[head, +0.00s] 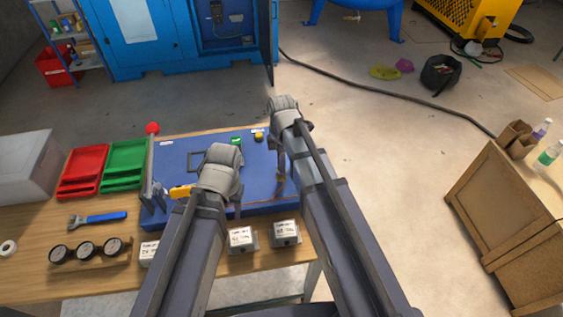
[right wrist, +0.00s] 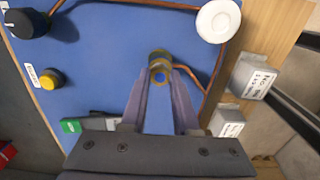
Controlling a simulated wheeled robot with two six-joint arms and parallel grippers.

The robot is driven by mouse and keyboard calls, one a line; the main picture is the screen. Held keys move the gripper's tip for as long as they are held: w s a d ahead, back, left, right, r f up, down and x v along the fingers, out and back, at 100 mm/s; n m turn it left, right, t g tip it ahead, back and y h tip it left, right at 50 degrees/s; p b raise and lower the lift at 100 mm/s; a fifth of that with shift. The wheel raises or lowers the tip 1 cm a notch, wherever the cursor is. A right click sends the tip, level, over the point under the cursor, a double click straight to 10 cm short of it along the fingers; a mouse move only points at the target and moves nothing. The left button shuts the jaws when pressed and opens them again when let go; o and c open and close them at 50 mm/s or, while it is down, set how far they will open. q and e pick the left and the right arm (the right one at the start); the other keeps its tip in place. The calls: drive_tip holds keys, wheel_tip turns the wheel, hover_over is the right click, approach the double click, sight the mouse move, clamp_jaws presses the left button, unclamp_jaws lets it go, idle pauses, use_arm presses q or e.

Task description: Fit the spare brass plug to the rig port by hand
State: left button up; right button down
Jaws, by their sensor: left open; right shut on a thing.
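The blue rig panel (head: 258,180) lies on the wooden bench and fills most of the right wrist view (right wrist: 110,65). My right gripper (right wrist: 160,84) is shut on a small round brass piece, which looks like the brass plug (right wrist: 160,68). It is over the panel, near a copper pipe. I cannot tell whether the plug touches the rig port, which is not clearly seen behind it. In the head view my right gripper (head: 281,182) points down over the panel's right part. My left gripper (head: 237,208) is open over the panel's front edge, largely hidden by its own wrist.
Grey labelled blocks (head: 242,239) stand along the bench front. Red (head: 82,170) and green (head: 124,165) trays, a blue-handled wrench (head: 98,218) and several gauges (head: 88,250) are at left. A white round knob (right wrist: 218,20) and a yellow button (right wrist: 51,79) stand on the panel.

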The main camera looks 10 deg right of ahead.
drive_tip(key=c, duration=0.6)
unclamp_jaws()
drive_tip(key=n, duration=1.1)
drive_tip(key=shift+n, duration=0.4)
drive_tip(key=shift+f, duration=0.1)
clamp_jaws()
